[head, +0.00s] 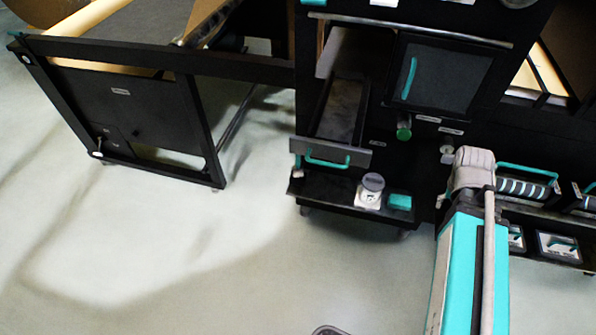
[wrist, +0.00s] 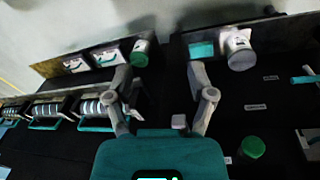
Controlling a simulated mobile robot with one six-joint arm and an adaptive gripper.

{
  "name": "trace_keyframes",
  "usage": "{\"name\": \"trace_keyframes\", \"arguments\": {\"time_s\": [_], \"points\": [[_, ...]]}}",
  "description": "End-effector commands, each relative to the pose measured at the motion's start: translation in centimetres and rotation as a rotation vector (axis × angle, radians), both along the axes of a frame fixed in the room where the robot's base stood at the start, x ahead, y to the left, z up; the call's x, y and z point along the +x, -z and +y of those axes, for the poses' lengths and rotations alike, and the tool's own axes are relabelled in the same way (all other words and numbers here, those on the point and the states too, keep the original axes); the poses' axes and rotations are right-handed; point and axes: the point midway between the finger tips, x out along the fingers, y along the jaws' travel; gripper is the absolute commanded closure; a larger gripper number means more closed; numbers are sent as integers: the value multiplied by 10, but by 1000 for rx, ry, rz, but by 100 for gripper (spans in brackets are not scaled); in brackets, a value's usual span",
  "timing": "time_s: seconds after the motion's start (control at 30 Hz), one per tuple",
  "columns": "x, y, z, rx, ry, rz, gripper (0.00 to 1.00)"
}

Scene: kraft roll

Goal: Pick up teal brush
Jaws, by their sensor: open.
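A small teal block, which looks like the teal brush (head: 400,201), lies on the low black shelf (head: 335,198) of the machine, just right of a white jar with a grey lid (head: 370,190). In the wrist view the teal brush (wrist: 201,50) shows at the top, just beyond the right finger, beside the white jar (wrist: 238,48). Its bristles cannot be made out. My gripper (wrist: 160,76) is open and empty, its fingers spread over dark surface, apart from the brush. In the head view my arm hides the gripper.
An open drawer with a teal handle (head: 327,160) juts out above the shelf. A green knob (head: 404,131) is on the machine front. Rollers with teal handles (head: 527,187) are at right. A green-lidded can (wrist: 140,52) stands near the left finger. Floor in front is clear.

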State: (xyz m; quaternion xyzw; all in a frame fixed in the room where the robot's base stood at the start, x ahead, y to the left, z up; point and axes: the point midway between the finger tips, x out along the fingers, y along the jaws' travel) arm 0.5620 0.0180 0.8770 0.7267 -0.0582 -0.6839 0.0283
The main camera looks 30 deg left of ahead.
Motion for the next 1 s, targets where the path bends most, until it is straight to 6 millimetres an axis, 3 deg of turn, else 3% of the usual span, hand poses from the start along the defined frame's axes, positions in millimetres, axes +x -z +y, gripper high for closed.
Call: {"name": "trace_keyframes", "arguments": {"time_s": [0.03, 0.3, 0.67, 1.0], "points": [[8, 18, 7, -25, 4, -15, 29], [38, 60, 39, -158, 45, -135, 29], [76, 107, 95, -285, 77, -343, 29], [103, 143, 163, -345, 84, -575, 29]]}}
